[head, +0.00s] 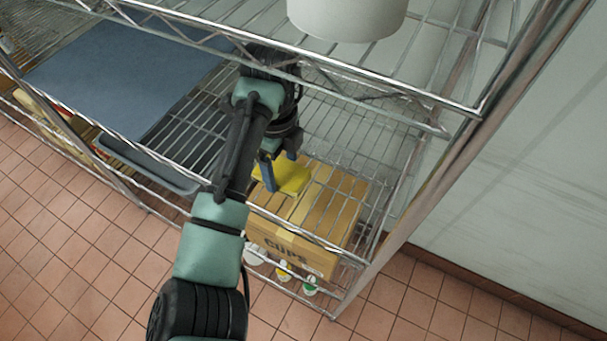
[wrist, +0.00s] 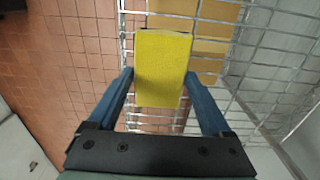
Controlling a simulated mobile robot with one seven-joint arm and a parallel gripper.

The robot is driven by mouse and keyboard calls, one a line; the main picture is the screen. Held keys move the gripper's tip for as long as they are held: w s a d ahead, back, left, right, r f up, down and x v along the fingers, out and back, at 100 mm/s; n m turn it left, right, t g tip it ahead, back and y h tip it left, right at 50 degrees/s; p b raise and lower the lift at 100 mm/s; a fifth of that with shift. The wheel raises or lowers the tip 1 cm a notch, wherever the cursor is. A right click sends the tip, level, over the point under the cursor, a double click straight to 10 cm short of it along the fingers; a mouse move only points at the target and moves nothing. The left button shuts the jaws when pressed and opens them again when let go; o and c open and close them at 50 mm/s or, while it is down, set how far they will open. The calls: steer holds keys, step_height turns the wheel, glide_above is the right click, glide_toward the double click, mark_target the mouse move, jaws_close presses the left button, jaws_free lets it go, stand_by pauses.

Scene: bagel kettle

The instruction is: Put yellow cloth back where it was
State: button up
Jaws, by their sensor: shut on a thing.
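The yellow cloth (head: 292,177) looks like a flat yellow rectangle in the wrist view (wrist: 163,65). My gripper (head: 280,168) is shut on it, with one blue finger on each side, as the wrist view (wrist: 159,77) shows. The cloth is at the middle wire shelf (head: 340,130), over the cardboard box below. I cannot tell whether it touches the shelf wires. Part of the cloth is hidden behind a finger in the head view.
A cardboard box (head: 300,247) marked "CUPS" and small bottles (head: 283,270) stand lower down. A blue-grey sheet (head: 130,75) lies on the shelf at left. A white round container (head: 347,18) stands above. Shelf edges and a post (head: 440,190) surround my arm.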

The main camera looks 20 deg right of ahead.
mark_target(304, 181)
steer(key=s+d+p, duration=0.1)
steer(key=s+d, duration=0.2)
steer(key=shift+s+d+p, duration=0.2)
steer(key=shift+p, duration=0.1)
steer(key=shift+f+p, duration=0.55)
steer(key=shift+f, duration=1.25)
steer(key=o, duration=1.2)
steer(key=shift+o, duration=0.2)
step_height(304, 181, up, 8)
steer(key=shift+f+b, duration=0.2)
steer(key=shift+b, duration=0.65)
